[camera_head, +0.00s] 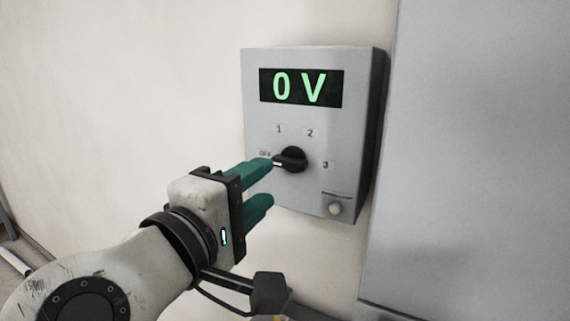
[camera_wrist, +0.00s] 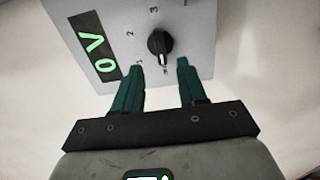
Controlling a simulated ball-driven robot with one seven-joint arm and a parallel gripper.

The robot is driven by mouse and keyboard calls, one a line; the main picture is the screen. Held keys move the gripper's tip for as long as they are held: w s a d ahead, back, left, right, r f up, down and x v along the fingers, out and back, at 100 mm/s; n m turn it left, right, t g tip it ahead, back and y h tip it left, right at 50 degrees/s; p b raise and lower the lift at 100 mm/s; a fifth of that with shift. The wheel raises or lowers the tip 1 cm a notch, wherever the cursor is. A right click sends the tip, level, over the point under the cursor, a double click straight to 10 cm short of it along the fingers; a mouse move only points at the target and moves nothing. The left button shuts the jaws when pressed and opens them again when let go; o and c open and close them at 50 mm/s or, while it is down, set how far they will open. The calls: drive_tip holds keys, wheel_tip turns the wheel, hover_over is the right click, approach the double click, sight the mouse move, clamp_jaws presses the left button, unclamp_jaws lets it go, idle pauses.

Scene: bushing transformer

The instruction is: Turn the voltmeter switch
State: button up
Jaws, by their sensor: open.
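The voltmeter (camera_head: 304,190) is a grey box on the wall, with a green display (camera_head: 301,88) reading "0 V". Its black rotary switch (camera_head: 291,159) has a white mark pointing left at OFF; positions 1, 2 and 3 are printed around it. The switch also shows in the wrist view (camera_wrist: 159,44), upper middle. My gripper (camera_head: 272,181) has two green fingers, apart and empty, just left of and below the switch in the head view. In the wrist view the fingertips (camera_wrist: 160,66) lie to either side of the switch's near end. Whether they touch it I cannot tell.
A large grey panel (camera_head: 480,150) stands to the right of the voltmeter. The pale wall (camera_head: 120,90) to the left is bare.

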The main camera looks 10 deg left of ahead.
sight(286, 166)
drive_tip(key=p+x, duration=0.1)
drive_tip(key=x, duration=0.6)
drive_tip(key=shift+f, duration=0.1)
clamp_jaws()
